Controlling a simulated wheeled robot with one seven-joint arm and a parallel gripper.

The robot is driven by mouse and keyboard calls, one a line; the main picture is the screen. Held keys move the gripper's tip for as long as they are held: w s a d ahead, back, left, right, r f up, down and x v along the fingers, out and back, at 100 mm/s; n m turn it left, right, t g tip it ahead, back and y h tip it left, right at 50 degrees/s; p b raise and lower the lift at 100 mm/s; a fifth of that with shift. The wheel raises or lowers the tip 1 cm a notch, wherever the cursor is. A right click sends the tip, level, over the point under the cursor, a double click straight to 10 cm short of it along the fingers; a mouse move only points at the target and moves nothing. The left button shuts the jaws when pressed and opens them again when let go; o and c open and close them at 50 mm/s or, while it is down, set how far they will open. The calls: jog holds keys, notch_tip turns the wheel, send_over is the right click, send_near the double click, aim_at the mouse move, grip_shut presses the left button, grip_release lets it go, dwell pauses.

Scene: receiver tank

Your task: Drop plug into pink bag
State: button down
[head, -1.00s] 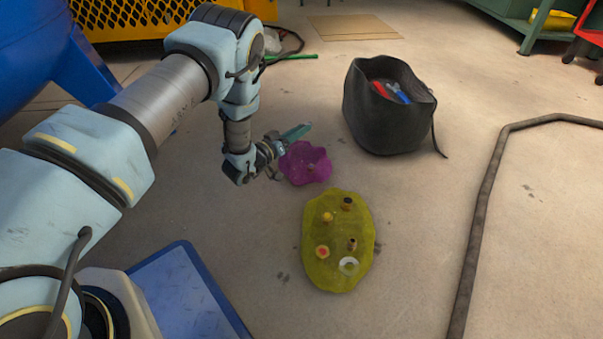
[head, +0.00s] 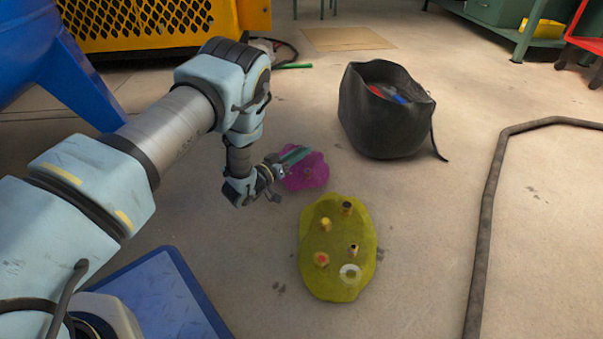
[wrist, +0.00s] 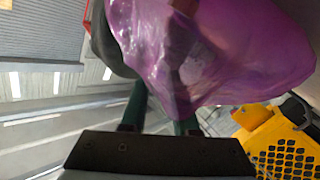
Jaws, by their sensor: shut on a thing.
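The pink bag (head: 304,178), crumpled, thin and translucent, stands on the floor left of centre in the head view. It fills much of the upper wrist view (wrist: 215,60), very close to the camera. My gripper (head: 297,155), with long teal fingers, reaches over the bag's near left side. In the wrist view its fingers (wrist: 163,110) run up behind the bag's wall, and their tips are hidden. The gripper is shut on the plug, which is not clearly visible. A dull reddish-brown patch shows through the bag at the top of the wrist view.
A yellow-green mat-like bag (head: 318,278) with several small fittings lies in front of the pink bag. A black bag (head: 385,128) holding red and blue things stands behind right. A dark hose (head: 487,205) runs along the right.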

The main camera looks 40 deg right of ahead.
jog(key=c, duration=0.6)
grip_release()
jog(key=shift+s+a+p, duration=0.2)
jog(key=shift+a+p, duration=1.3)
jog(key=shift+a, duration=1.2)
jog(key=shift+s+a+p, duration=0.2)
jog(key=shift+a+p, duration=1.25)
jog(key=shift+a, duration=1.25)
